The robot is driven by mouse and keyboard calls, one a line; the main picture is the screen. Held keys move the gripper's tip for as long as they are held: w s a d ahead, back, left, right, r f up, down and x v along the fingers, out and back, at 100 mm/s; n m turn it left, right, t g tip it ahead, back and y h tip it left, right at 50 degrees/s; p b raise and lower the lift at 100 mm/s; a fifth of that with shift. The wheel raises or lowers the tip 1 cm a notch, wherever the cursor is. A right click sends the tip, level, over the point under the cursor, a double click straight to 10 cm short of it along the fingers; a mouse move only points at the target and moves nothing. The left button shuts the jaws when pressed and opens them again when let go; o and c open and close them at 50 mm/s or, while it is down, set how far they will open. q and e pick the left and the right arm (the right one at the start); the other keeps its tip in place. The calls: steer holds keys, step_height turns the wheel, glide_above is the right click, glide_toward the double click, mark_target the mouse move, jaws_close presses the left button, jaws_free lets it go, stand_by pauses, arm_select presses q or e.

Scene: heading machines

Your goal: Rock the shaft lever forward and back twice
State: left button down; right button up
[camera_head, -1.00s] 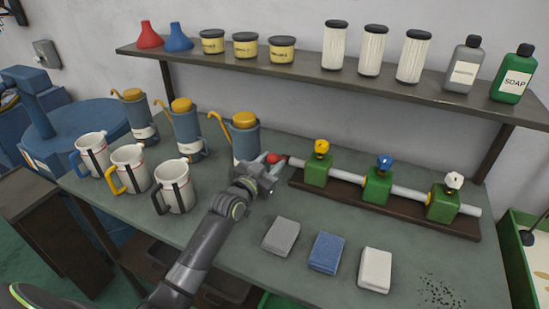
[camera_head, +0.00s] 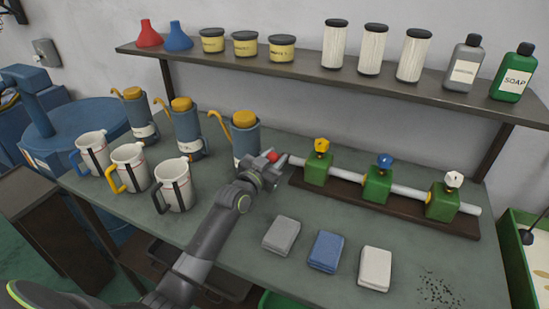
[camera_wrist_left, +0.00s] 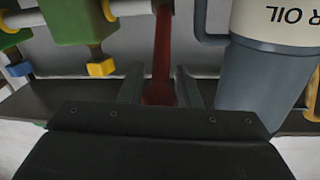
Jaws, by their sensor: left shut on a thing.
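The red shaft lever shows as a round red knob (camera_head: 272,156) at the left end of the valve pipe in the head view. In the left wrist view the lever's red rod (camera_wrist_left: 162,50) stands between the two fingers. My left gripper (camera_head: 268,167) is shut on the lever; its fingers also show in the left wrist view (camera_wrist_left: 160,88). The lever's lower part and its joint to the pipe are largely hidden by the gripper. My right gripper is in neither view.
The green valve blocks (camera_head: 377,188) and pipe sit on a brown board right of the gripper. A blue oil can (camera_head: 246,141) stands close behind and left; the left wrist view shows it too (camera_wrist_left: 265,75). Mugs (camera_head: 174,184) stand left, sponges (camera_head: 281,236) in front.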

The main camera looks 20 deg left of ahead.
arm_select(q)
steer(key=w+r+g+p, duration=0.1)
steer(key=g+p, duration=0.1)
steer(key=p, duration=0.4)
steer(key=w+r+g+p, duration=0.2)
steer(key=g+p, duration=0.1)
steer(key=p, duration=0.2)
steer(key=shift+w+r+n+y+p, duration=0.2)
steer(key=shift+r+n+y+p, duration=0.1)
steer(key=shift+y+p, duration=0.1)
steer(key=shift+w+r+g+p, duration=0.1)
steer(key=shift+w+g+p, duration=0.5)
steer(key=shift+g+p, duration=0.15)
steer(key=shift+w+g+p, duration=0.25)
steer(key=shift+p, duration=0.1)
steer(key=c, duration=1.4)
jaws_free()
steer(key=b+v, duration=0.2)
steer(key=v, duration=1.5)
steer(key=shift+s+b, duration=0.1)
steer(key=shift+b, duration=0.3)
